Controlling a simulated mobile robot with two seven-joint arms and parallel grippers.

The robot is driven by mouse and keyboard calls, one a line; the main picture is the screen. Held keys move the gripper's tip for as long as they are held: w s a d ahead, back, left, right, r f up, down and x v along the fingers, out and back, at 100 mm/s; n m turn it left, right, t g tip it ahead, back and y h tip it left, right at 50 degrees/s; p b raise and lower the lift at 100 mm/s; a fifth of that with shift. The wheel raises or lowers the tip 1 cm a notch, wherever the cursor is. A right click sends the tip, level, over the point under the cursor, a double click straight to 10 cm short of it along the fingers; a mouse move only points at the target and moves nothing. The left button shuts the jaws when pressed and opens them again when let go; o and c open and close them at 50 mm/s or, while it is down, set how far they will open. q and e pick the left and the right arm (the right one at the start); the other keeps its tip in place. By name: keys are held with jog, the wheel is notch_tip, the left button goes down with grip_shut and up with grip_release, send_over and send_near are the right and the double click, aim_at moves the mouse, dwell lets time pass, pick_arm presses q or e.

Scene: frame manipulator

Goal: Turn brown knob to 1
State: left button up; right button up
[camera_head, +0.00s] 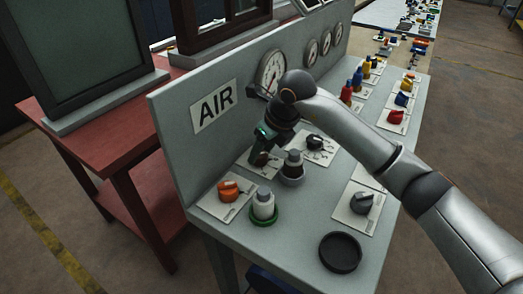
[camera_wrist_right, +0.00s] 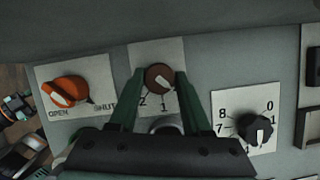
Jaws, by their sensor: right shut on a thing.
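The brown knob (camera_wrist_right: 158,76) sits on a white plate marked 2 and 1 in the right wrist view. My right gripper (camera_wrist_right: 161,82) is shut on the knob, with one green finger on each side of it. The numbers 2 and 1 show below the knob between the fingers. The knob's exact pointer direction is hard to tell. In the head view my right gripper (camera_head: 262,150) reaches down onto the panel below the AIR sign, and it mostly hides the knob. My left gripper is not in view.
An orange OPEN/SHUT knob (camera_wrist_right: 65,91) is to the left and a black numbered knob (camera_wrist_right: 256,128) to the right. In the head view, a white button with a green ring (camera_head: 264,206) and a black-capped one (camera_head: 292,165) stand close by. A gauge (camera_head: 270,72) is behind.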

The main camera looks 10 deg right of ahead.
grip_shut()
